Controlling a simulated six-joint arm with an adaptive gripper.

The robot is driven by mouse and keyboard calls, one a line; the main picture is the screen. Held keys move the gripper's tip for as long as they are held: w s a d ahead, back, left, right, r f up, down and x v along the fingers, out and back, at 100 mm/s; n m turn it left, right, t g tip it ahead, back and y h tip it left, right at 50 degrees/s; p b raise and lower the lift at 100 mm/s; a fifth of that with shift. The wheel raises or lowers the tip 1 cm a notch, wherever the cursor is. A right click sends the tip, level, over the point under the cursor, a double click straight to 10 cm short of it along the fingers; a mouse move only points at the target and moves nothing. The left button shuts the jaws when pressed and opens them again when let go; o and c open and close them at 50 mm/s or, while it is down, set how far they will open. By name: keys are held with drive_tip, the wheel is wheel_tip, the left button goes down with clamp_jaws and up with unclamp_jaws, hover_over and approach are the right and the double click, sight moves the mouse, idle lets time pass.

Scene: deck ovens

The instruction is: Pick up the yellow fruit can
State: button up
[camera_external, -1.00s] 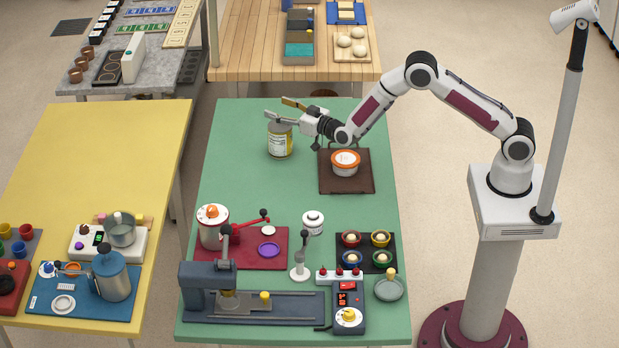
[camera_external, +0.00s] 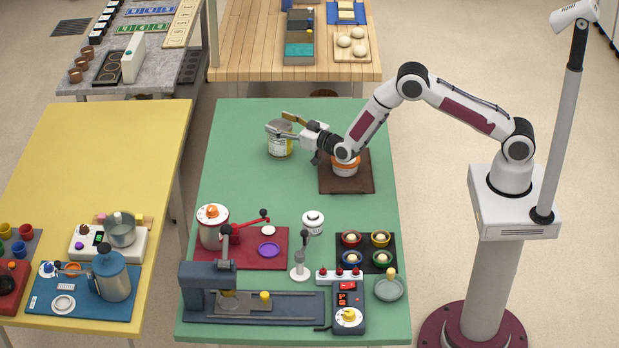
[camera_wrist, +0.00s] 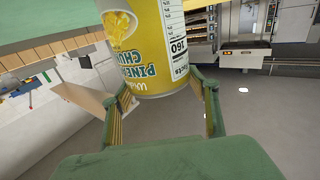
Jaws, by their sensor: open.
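The yellow fruit can (camera_external: 280,142) stands upright on the green table (camera_external: 235,185), near its far end. In the wrist view the can (camera_wrist: 150,60) shows a yellow pineapple label with fruit pictured on it, appearing upside down. My gripper (camera_external: 279,126) is open, with its two fingers at the upper part of the can. In the wrist view the fingers (camera_wrist: 162,92) lie one on each side of the can, with some gap visible near the tips. I cannot tell whether either finger touches it. The can's top is partly hidden by my gripper in the outside view.
The table left of the can is clear.

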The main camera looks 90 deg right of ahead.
drive_tip(key=shift+f, duration=0.1)
drive_tip(key=shift+f, duration=0.55)
drive_tip(key=shift+x, duration=2.5)
drive_tip(key=shift+r, duration=0.1)
drive_tip(key=shift+c, duration=0.3)
clamp_jaws()
drive_tip(key=shift+r, duration=0.15)
